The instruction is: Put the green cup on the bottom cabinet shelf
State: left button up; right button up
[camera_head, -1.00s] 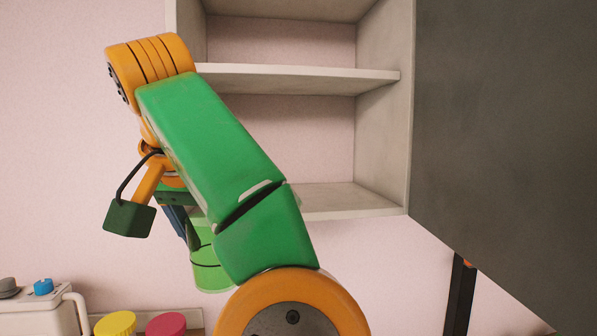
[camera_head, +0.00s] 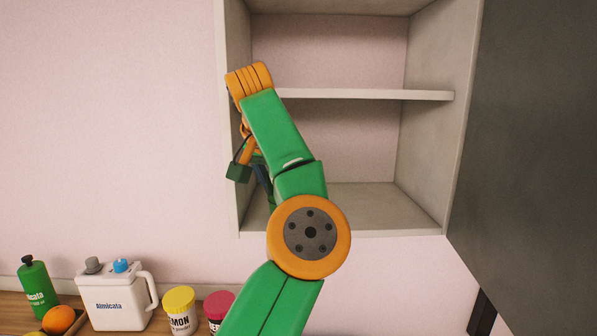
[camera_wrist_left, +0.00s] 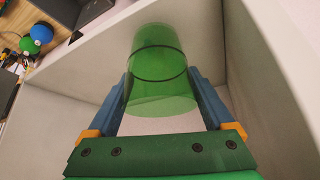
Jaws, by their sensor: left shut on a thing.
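The green cup (camera_wrist_left: 157,70) is translucent and sits between the two blue fingers of my left gripper (camera_wrist_left: 160,88) in the left wrist view. The gripper is shut on it. Pale cabinet panels surround the cup there; whether it touches the shelf cannot be told. In the head view my left gripper (camera_head: 262,178) is mostly behind my own arm, at the left side of the cabinet's lower compartment, and the cup is hidden. The bottom cabinet shelf (camera_head: 365,209) is grey and its visible part is bare. My right gripper is not in view.
The cabinet's left wall (camera_head: 233,200) stands close to my left gripper. A middle shelf (camera_head: 370,94) is above. A dark door panel (camera_head: 525,140) stands at the right. A white jug (camera_head: 115,300), a yellow-lidded jar (camera_head: 180,310) and a green bottle (camera_head: 38,288) stand below.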

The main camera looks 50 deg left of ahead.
pick_arm(q)
jog(key=w+p, duration=0.1)
jog(key=w+a, duration=0.1)
jog(key=w+p, duration=0.1)
jog(key=shift+a+r+p, duration=0.2)
jog(key=shift+r+p, duration=0.15)
jog(key=shift+r, duration=0.05)
jog(key=shift+w+a+f+b, duration=0.1)
jog(key=shift+f+b, duration=0.25)
jog(key=shift+f, duration=0.55)
jog(key=o, duration=1.1)
jog(key=shift+r, duration=0.1)
jog(key=shift+c, duration=0.2)
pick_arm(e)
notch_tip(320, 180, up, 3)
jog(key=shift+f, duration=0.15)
pick_arm(q)
jog(key=shift+r, duration=0.1)
